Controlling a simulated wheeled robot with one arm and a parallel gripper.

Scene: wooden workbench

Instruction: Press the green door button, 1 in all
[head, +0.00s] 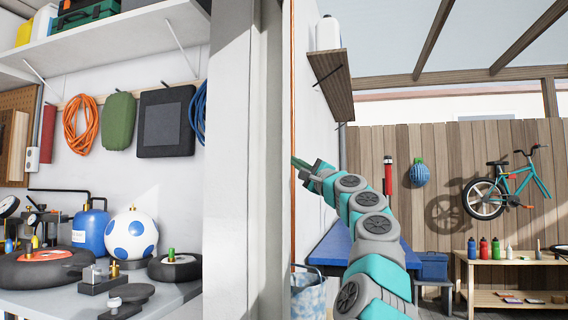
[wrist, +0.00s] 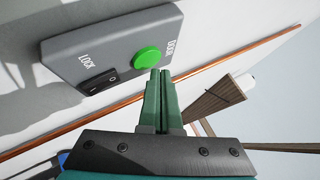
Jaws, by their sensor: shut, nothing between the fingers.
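The green door button (wrist: 147,60) is a round domed cap on a grey control box (wrist: 113,45) on the pale wall in the wrist view. The box also has a black rocker switch (wrist: 97,83) by the word LOCK. My gripper (wrist: 161,73) is shut and empty, its green fingers pressed together. Its tips appear right at the button's lower right edge; I cannot tell whether they touch it. In the head view my gripper (head: 298,163) is at the far end of my arm, beside the pillar edge. The button and box are hidden in that view.
A pale pillar (head: 235,160) stands left of my arm.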

